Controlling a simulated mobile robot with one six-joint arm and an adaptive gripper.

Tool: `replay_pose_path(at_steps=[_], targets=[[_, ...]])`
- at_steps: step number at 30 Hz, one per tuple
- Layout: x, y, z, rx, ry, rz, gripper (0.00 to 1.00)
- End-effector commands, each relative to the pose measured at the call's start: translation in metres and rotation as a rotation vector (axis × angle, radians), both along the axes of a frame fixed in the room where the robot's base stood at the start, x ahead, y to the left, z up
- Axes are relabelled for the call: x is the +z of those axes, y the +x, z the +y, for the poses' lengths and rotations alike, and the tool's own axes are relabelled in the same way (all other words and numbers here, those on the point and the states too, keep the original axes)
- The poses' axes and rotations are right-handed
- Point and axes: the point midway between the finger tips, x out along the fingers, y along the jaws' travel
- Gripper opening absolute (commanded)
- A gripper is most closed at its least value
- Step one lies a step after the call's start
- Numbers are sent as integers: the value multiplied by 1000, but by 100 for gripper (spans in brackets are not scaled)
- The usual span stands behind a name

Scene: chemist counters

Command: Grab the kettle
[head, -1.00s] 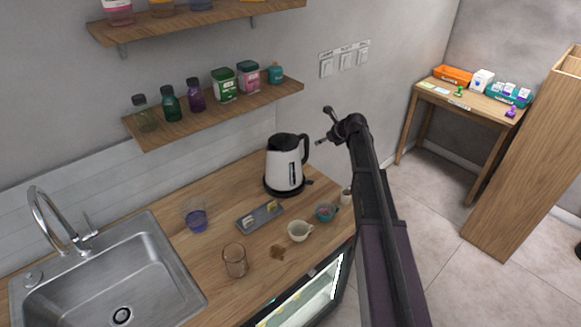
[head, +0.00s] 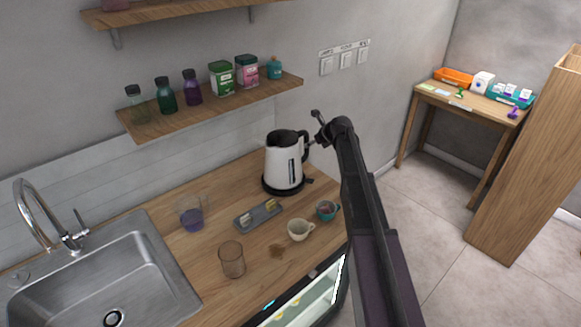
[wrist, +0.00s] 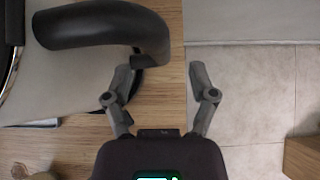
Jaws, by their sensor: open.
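The white kettle (head: 283,166) with a black lid and black handle stands upright on its dark base on the wooden counter. Its handle is on the right side. My gripper (head: 314,130) is just right of the handle. In the wrist view the kettle's black handle (wrist: 105,25) curves across the upper left, with part of the pale body (wrist: 70,90) beside it. My gripper (wrist: 165,75) is open and empty there, with its left finger close to the handle. I cannot tell whether they touch.
The counter holds a small tray (head: 250,222), a cream cup (head: 300,230), a teal cup (head: 327,210), a brown glass (head: 232,260) and a clear glass (head: 191,215). A shelf (head: 150,128) with bottles and tins hangs above. A steel sink (head: 150,260) is at left.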

Motion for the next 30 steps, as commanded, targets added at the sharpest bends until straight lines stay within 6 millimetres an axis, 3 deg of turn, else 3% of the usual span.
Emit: replay_pose_path(at_steps=[14,30], targets=[[-4,2,2,1,0,0,74],[-38,25,19,2,-1,0,74]])
